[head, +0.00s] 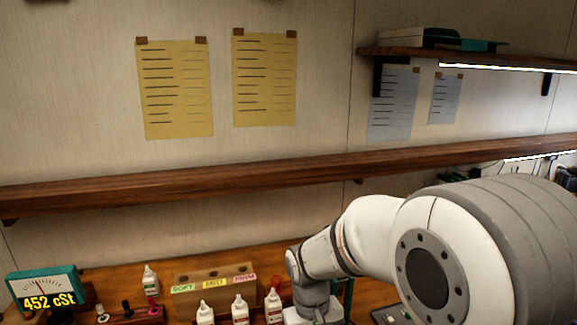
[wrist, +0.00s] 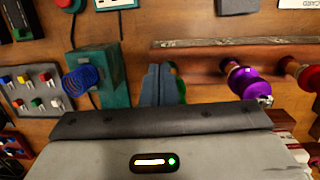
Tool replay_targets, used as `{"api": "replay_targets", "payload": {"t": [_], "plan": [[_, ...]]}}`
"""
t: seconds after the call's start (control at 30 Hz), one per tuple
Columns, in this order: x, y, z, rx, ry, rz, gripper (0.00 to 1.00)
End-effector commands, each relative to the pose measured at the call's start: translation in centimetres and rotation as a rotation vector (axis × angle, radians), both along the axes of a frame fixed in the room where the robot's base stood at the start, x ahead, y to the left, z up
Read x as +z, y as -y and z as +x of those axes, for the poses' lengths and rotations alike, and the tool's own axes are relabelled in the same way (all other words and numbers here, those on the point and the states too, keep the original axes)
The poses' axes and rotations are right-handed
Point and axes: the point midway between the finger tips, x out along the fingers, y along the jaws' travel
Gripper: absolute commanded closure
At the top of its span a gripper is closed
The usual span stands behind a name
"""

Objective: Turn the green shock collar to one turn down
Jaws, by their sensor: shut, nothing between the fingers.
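In the wrist view my gripper (wrist: 158,72) is shut and empty, its blue-grey fingers side by side above the bench. A green part (wrist: 179,88), seemingly the green shock collar, shows just right of the fingertips, partly hidden by them. I cannot tell whether the fingers touch it, nor how far it is turned. A purple collar (wrist: 242,83) sits further right on a wooden rack (wrist: 205,66), with a red one (wrist: 290,72) beyond it. The head view does not show the fingers or the green collar clearly.
In the wrist view a teal box (wrist: 102,97) with a blue coil (wrist: 82,79) stands left, beside a grey panel of coloured switches (wrist: 38,91). The head view shows a meter reading 452 cSt (head: 46,288), several white bottles (head: 240,309) and a labelled wooden block (head: 214,271).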

Motion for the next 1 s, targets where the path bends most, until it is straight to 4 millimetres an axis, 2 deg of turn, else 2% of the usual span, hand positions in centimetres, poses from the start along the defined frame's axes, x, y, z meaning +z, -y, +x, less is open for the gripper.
{"api": "replay_targets", "payload": {"t": [0.57, 1.0], "plan": [[0.0, -0.4, 0.1, 0.0, 0.004, 0.001, 1.0], [0.0, -1.6, -0.4, 0.001, 0.005, 0.002, 1.0]]}}
